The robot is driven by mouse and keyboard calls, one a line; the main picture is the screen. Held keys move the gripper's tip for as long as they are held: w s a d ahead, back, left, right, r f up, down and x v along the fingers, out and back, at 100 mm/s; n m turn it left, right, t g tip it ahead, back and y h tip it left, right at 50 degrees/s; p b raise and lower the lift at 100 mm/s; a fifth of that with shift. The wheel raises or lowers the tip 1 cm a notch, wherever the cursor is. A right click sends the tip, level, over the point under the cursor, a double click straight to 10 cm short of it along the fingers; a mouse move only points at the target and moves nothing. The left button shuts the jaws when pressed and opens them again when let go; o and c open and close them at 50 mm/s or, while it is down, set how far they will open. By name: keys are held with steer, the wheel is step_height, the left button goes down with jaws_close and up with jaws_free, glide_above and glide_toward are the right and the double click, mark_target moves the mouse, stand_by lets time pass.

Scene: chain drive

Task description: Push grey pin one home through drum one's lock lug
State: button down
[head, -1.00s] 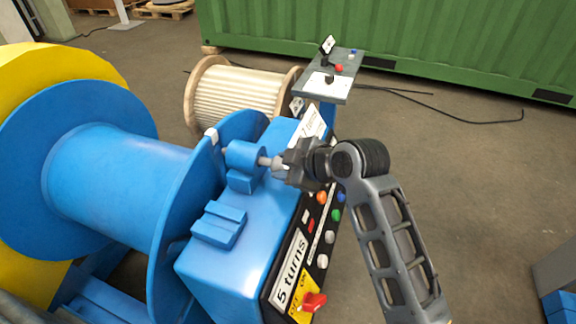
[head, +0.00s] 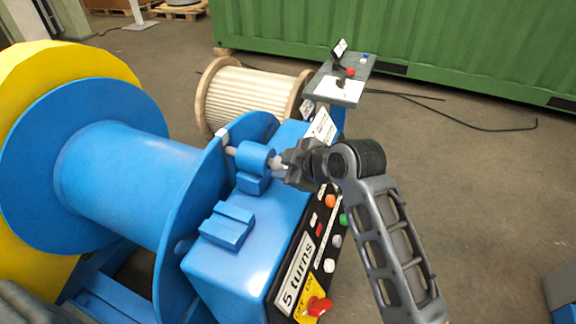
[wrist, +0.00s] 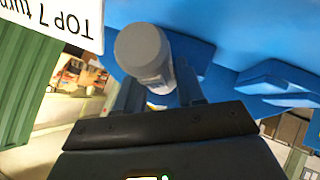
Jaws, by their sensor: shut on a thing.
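Grey pin one (head: 278,162) passes through the lock lug (head: 256,156), a blue round boss on top of the blue housing. Its far end (head: 231,150) shows left of the lug, close to the blue drum's flange (head: 207,190); I cannot tell whether it enters the flange. My gripper (head: 287,164) is shut on the pin's near end, right of the lug, with only a short grey length between. In the wrist view the pin's thick grey head (wrist: 145,55) sits between my fingers (wrist: 160,95); the lug is not clearly seen there.
The blue housing (head: 235,262) carries a second blue block (head: 227,225) and a sloped "5 turns" panel with buttons and a red knob (head: 319,306). A grey pedestal panel (head: 340,90) and wooden reel (head: 250,100) stand behind. Open floor lies to the right.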

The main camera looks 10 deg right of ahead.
steer(key=shift+w+a, duration=0.25)
steer(key=shift+a, duration=0.05)
steer(key=c, duration=0.6)
jaws_free()
steer(key=shift+s+d, duration=0.1)
steer(key=s+d, duration=1.2)
steer(key=d, duration=0.3)
steer(key=shift+s+d, duration=0.3)
steer(key=shift+d, duration=0.05)
steer(key=shift+s+f, duration=0.1)
